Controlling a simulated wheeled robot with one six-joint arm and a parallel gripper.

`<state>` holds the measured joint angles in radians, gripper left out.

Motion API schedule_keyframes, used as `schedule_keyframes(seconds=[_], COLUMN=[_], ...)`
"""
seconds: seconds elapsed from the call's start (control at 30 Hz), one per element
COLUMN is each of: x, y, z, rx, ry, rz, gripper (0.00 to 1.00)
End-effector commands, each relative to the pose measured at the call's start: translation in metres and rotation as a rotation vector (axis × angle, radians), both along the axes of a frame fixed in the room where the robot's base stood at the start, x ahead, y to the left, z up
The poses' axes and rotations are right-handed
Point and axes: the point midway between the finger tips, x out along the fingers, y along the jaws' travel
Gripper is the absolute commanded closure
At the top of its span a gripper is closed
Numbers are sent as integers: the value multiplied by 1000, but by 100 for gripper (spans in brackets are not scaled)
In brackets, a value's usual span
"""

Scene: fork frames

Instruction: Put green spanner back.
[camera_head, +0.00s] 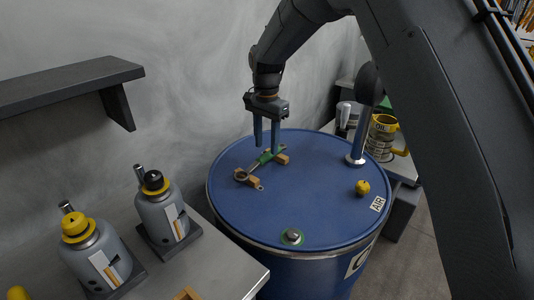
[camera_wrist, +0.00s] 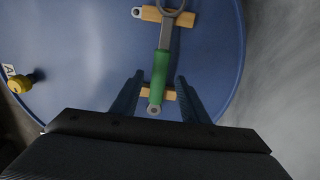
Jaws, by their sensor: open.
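The green spanner (camera_head: 265,157) has a green grip and bare metal ends, and lies across two small wooden blocks on the blue drum (camera_head: 325,220). In the wrist view the spanner's green grip (camera_wrist: 160,75) runs away from me, with its ring end at the top. My gripper (camera_head: 266,150) is open above the drum, fingers pointing down, near the spanner's green end. In the wrist view my gripper's two fingers (camera_wrist: 158,82) stand on either side of the green end. I cannot tell whether the fingers touch it.
Two grey bottle jacks (camera_head: 95,255) (camera_head: 165,215) stand on the bench at left. A dark shelf (camera_head: 65,88) is on the wall. A yellow mug (camera_head: 382,135) is behind right.

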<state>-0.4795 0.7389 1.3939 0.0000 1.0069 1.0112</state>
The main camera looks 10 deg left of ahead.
Motion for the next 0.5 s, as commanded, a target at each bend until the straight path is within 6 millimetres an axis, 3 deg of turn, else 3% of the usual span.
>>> schedule_keyframes(seconds=[0.23,0.5], x=[-1,-2], y=[0,0], z=[32,40], rx=[-1,0], ry=[1,1], rz=[0,0], gripper=[59,59])
